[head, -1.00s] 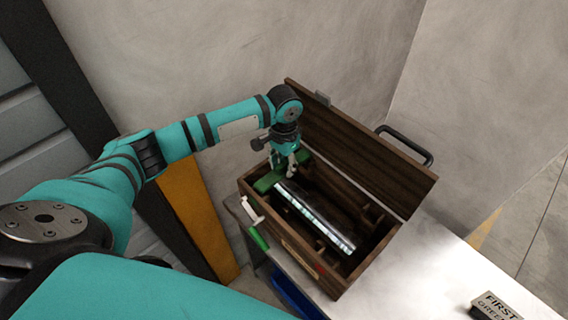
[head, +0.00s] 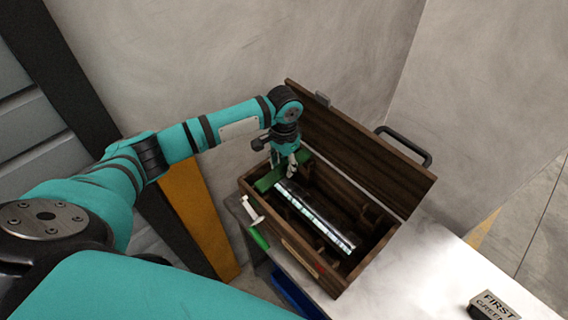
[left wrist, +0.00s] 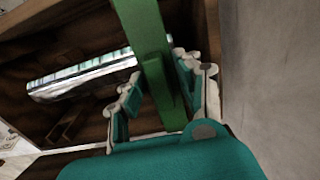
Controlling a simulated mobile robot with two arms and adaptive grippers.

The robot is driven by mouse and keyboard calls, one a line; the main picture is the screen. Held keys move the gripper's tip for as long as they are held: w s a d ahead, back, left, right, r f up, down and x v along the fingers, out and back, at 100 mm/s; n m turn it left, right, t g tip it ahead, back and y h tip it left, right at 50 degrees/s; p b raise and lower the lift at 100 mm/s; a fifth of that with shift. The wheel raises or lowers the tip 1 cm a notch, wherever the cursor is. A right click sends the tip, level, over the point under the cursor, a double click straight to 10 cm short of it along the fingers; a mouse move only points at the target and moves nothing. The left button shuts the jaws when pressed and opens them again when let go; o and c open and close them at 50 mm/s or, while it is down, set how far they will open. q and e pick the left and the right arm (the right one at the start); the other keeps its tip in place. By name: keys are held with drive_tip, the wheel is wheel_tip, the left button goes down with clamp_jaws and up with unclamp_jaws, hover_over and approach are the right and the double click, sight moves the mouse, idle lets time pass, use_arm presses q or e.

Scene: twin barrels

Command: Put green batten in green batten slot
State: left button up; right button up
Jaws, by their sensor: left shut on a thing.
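The green batten (head: 268,180) is a flat green bar at the left end of the open wooden chest (head: 321,283). My left gripper (head: 287,172) is shut on it, inside the chest's left end. In the left wrist view the green batten (left wrist: 146,40) runs between the two fingers of my left gripper (left wrist: 158,92) and out past the top edge. I cannot tell whether the batten rests in a slot; the gripper and chest wall hide its lower side. My right gripper is not in view.
A shiny cylinder (head: 315,217) lies lengthwise in the chest, close to the batten; it also shows in the left wrist view (left wrist: 85,75). The chest's raised lid (head: 360,150) stands behind. A small sign block (head: 495,305) sits on the white table (head: 420,280).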

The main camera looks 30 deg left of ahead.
sight(284, 181)
use_arm(q)
drive_tip(key=shift+f, duration=0.75)
drive_tip(key=shift+f+b, duration=0.9)
drive_tip(key=shift+f, duration=0.75)
drive_tip(key=o, duration=1.2)
wheel_tip(284, 181, up, 12)
drive_tip(key=shift+f, duration=0.1)
